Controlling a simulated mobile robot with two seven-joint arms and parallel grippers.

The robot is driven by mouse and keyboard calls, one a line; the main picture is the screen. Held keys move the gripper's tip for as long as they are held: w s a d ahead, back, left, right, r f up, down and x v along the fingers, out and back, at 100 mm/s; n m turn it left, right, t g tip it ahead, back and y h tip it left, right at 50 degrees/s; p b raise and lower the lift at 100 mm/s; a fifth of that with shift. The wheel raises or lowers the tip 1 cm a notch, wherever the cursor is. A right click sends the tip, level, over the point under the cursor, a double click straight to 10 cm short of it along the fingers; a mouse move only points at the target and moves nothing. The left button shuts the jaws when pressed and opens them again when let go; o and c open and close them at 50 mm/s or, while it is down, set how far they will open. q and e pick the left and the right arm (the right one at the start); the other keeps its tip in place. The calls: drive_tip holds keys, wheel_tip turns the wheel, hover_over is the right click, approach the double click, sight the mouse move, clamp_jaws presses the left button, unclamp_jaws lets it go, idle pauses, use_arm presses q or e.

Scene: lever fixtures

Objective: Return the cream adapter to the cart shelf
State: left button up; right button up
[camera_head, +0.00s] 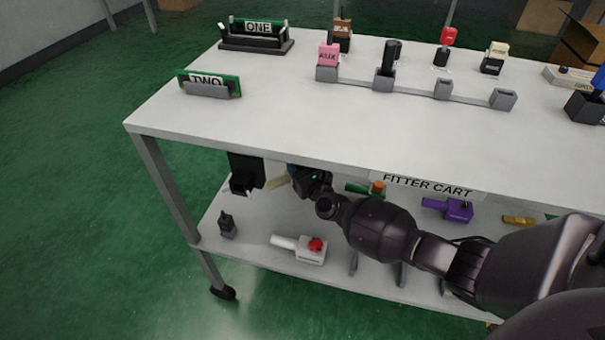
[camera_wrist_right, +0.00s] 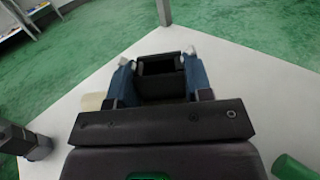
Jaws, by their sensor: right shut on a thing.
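A cream bar-shaped piece (camera_head: 278,183), which looks like the cream adapter, shows over the lower cart shelf (camera_head: 335,275). It also shows beside the left finger in the right wrist view (camera_wrist_right: 93,101), mostly hidden. My right gripper (camera_wrist_right: 160,80) reaches in under the cart top with its blue fingers shut on a black, hollow-looking block (camera_wrist_right: 162,72). A black block shape also shows left of the cream piece in the head view (camera_head: 245,172). I cannot tell whether the cream piece joins the block or lies apart. My left gripper is not in view.
A white part with a red knob (camera_head: 312,248), a small black part (camera_head: 228,225), a green part (camera_head: 357,188) and a purple part (camera_head: 455,209) lie on the shelf. The cart top (camera_head: 300,125) and leg (camera_head: 165,185) bound the space. Bare shelf shows at front left.

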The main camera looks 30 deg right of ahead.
drive_tip(key=shift+f, duration=0.6)
wheel_tip(320, 180, down, 3)
drive_tip(key=shift+f+b, duration=0.15)
drive_tip(key=shift+b, duration=0.8)
drive_tip(key=shift+f, duration=0.1)
use_arm(q)
drive_tip(key=shift+w+a+r+n+t, duration=0.1)
drive_tip(key=shift+a+r+n+t, duration=0.15)
drive_tip(key=shift+t, duration=0.35)
use_arm(e)
drive_tip(key=shift+w, duration=0.1)
drive_tip(key=shift+r, duration=0.2)
drive_tip(key=shift+f, duration=0.2)
drive_tip(key=o, duration=1)
